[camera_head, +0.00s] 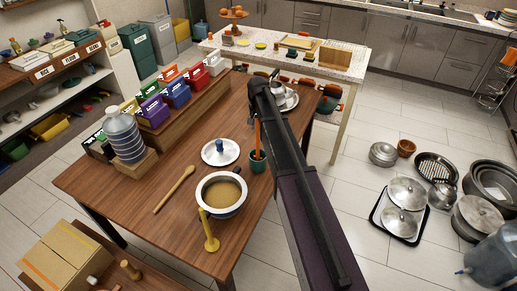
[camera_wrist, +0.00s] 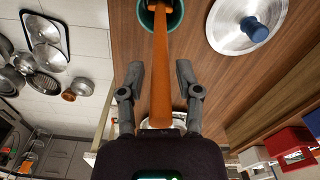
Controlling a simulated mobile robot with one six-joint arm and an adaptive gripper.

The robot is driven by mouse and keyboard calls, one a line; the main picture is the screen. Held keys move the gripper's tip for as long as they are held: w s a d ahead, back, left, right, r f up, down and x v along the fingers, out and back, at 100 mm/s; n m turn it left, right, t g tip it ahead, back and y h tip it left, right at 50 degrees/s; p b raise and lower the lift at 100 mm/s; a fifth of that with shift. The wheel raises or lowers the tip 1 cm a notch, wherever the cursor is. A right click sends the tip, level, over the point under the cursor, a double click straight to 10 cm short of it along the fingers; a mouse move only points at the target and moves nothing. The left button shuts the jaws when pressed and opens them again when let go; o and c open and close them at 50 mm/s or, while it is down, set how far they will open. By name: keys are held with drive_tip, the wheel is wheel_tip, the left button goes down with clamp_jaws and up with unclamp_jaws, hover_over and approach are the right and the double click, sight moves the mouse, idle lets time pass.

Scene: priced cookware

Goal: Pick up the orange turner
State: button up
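The orange turner (camera_head: 257,136) stands handle up in a dark green cup (camera_head: 257,161) on the wooden table. In the wrist view, its long orange handle (camera_wrist: 161,60) runs from the green cup (camera_wrist: 173,22) down the middle of the picture toward my palm. My gripper (camera_wrist: 158,74) is open. Its two fingers are on either side of the handle, with a visible gap on each side. The turner's lower end is hidden inside the cup. In the head view, my arm hides the fingers.
A pot of brown contents (camera_head: 222,195) and a lid with a blue knob (camera_head: 220,152) are close to the cup. A wooden spoon (camera_head: 174,189), yellow masher (camera_head: 209,232) and water jug (camera_head: 123,136) are further left. Colored priced bins (camera_head: 176,95) line the table's back left.

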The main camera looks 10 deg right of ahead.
clamp_jaws()
drive_tip(key=shift+r, duration=0.1)
wheel_tip(320, 180, up, 10)
drive_tip(key=p, duration=1)
idle(0.7)
